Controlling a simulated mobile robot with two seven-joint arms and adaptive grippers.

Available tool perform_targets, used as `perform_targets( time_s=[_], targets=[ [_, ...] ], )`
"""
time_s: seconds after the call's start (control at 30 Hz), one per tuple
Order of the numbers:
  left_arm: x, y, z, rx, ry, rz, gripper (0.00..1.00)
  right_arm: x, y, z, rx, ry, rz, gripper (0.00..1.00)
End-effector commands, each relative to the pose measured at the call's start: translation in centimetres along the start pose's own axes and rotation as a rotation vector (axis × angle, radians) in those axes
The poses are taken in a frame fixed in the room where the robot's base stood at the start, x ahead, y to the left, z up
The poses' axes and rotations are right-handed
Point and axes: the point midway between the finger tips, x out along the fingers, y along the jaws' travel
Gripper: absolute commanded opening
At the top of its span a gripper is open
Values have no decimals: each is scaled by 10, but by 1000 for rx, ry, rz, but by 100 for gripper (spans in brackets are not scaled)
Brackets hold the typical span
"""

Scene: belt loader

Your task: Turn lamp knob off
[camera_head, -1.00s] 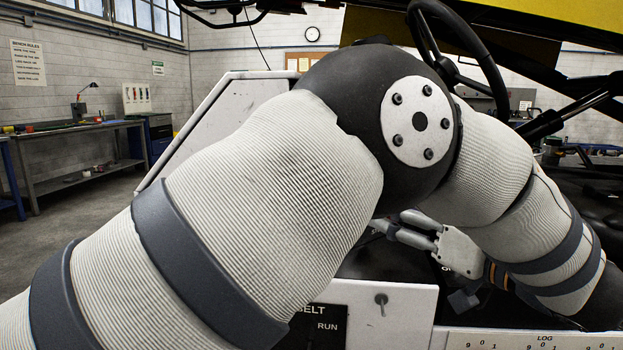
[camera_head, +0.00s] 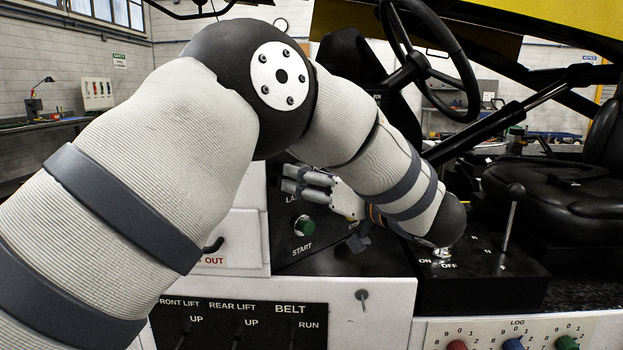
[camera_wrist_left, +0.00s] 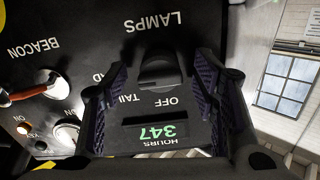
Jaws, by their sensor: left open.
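The black lamp knob (camera_wrist_left: 160,72) shows in the left wrist view on a dark panel, under the upside-down word LAMPS, with OFF and TAIL labels beside it. I cannot tell clearly which label it points at. My left gripper (camera_wrist_left: 164,80) is open, its two dark padded fingers on either side of the knob; contact is not clear. In the head view my left gripper (camera_head: 293,181) is at the dark console panel, and the knob is hidden behind it. My right gripper is not in view.
A beacon switch (camera_wrist_left: 52,83) and an hours display (camera_wrist_left: 156,134) are close to the knob. The head view shows a green start button (camera_head: 304,226), a steering wheel (camera_head: 468,75), a black lever (camera_head: 511,215) and a metal toggle (camera_head: 362,297).

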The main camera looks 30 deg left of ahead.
Motion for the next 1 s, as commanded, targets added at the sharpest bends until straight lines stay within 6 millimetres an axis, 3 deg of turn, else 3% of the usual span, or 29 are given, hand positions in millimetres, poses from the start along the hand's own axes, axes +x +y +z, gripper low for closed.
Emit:
perform_targets(
  time_s=[0.17,0.37,0.73,1.0],
  targets=[
    [0,0,0,1,0,0,52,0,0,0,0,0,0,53],
    [0,0,0,0,0,0,6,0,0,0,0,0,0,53],
    [0,0,-2,-48,1,0,6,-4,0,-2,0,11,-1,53],
    [-1,-1,-4,-234,0,0,6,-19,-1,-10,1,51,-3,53]
  ],
)
